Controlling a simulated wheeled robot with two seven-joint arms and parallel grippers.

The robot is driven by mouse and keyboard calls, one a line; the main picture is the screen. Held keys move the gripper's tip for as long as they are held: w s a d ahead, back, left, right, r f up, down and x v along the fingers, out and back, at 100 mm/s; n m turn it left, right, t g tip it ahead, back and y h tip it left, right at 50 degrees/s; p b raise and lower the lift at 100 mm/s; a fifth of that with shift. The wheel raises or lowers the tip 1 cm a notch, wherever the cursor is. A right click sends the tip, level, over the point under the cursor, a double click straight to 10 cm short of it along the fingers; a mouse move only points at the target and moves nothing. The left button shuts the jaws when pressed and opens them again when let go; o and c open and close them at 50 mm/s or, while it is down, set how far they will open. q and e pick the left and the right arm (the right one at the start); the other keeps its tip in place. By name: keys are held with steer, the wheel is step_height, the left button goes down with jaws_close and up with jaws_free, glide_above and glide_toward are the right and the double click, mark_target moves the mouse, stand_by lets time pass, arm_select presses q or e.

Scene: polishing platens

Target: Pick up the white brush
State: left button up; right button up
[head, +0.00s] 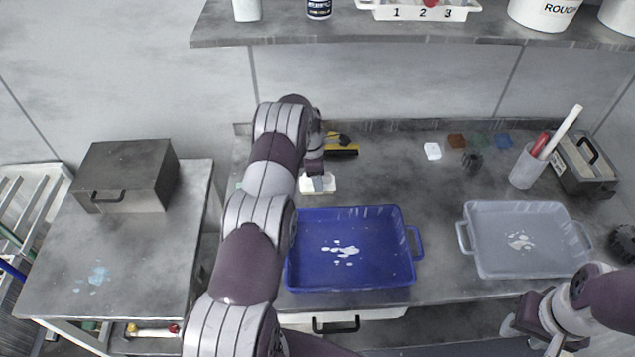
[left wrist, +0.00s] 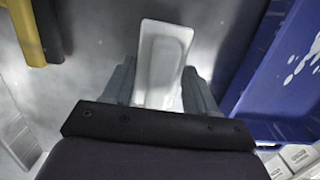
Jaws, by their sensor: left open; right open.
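My right gripper (head: 528,322) is open and empty at the lower right, before the bench's front edge.
A yellow-and-black tool (head: 342,151) lies behind the brush. A cup (head: 526,168) with sticks stands at right. A shelf (head: 450,32) overhangs the back.

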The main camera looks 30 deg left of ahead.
arm_select(q)
steer(key=shift+f, duration=0.2)
jaws_close()
steer(key=shift+r, duration=0.15)
